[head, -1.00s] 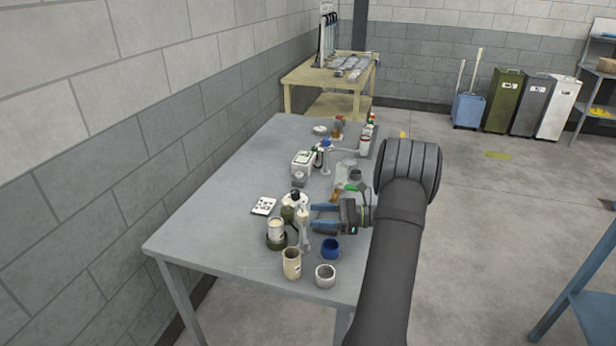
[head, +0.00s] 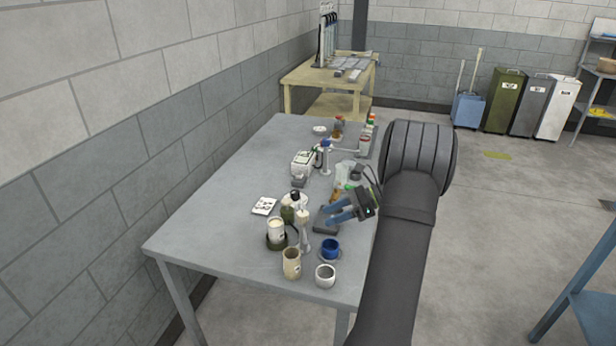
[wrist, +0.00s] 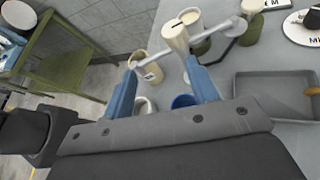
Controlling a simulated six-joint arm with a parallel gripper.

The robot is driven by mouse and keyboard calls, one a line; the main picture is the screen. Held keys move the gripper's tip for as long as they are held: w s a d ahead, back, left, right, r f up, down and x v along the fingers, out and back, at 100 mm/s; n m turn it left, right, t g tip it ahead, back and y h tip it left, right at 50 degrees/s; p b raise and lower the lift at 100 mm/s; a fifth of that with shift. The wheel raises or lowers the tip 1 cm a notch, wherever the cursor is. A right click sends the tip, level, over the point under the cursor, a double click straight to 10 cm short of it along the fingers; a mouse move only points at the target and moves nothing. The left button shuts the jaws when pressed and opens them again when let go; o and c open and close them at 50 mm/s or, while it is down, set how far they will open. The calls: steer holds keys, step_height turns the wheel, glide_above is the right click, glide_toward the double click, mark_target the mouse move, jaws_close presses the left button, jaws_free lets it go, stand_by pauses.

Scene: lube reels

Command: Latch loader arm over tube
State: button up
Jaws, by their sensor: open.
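A pale upright post (head: 304,232) with a cream cap stands near the front of the grey table. In the wrist view its cream cap (wrist: 175,36) shows just beyond my fingers, with a thin white bar (wrist: 205,32) running across beside it. This bar looks like the loader arm, but I cannot tell for sure whether it is over a tube. My gripper (head: 325,212) is open and empty, to the right of the post and apart from it. In the wrist view its blue fingers (wrist: 160,68) point toward the post and bar. No separate tube can be made out.
A cream beaker (head: 291,264), a white cup (head: 325,277) and a blue cup (head: 330,248) stand at the table's front. A grey tray (wrist: 275,98) lies right of my fingers in the wrist view. Bottles and a white box (head: 302,163) stand behind.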

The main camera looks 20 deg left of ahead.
steer(key=s+a+r+m+t+h, duration=0.1)
steer(key=s+a+r+t+h, duration=0.2)
steer(key=r+t+h, duration=0.35)
steer(key=s+a+r+m+t+h, duration=0.1)
steer(key=s+a+r+t+h, duration=0.25)
steer(key=r, duration=0.55)
steer(key=w+f+g, duration=0.1)
steer(key=w+f, duration=0.2)
steer(key=f, duration=0.6)
steer(key=a+v, duration=0.1)
steer(key=v, duration=0.8)
steer(key=shift+r, duration=0.2)
steer(key=shift+s+d, duration=0.1)
